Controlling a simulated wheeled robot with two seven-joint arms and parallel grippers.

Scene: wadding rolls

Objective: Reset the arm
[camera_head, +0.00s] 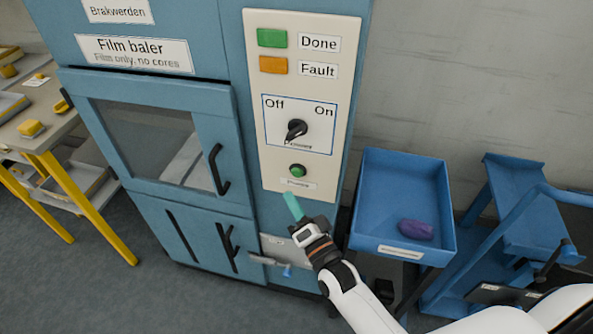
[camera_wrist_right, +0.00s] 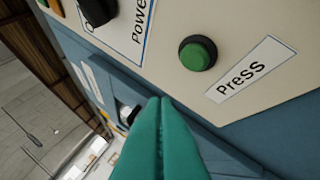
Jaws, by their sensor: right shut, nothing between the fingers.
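My right gripper (camera_head: 292,207) is in front of the lower part of the baler's control panel (camera_head: 332,80). Its teal fingers (camera_wrist_right: 161,135) are shut together with nothing between them. The green press button (camera_head: 297,171) is just above the fingertips in the head view. In the right wrist view the button (camera_wrist_right: 198,53) is up and right of the fingertips, apart from them. The black power knob (camera_head: 296,129) stands between the Off and On labels, its pointer hard to read. My left gripper is not in view.
The blue film baler (camera_head: 190,200) has its windowed door closed. A blue tray (camera_head: 385,185) on the right holds a purple roll (camera_head: 416,230). A blue cart (camera_head: 520,215) stands beside it. A yellow-legged table (camera_head: 85,205) with small yellow items is at the left.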

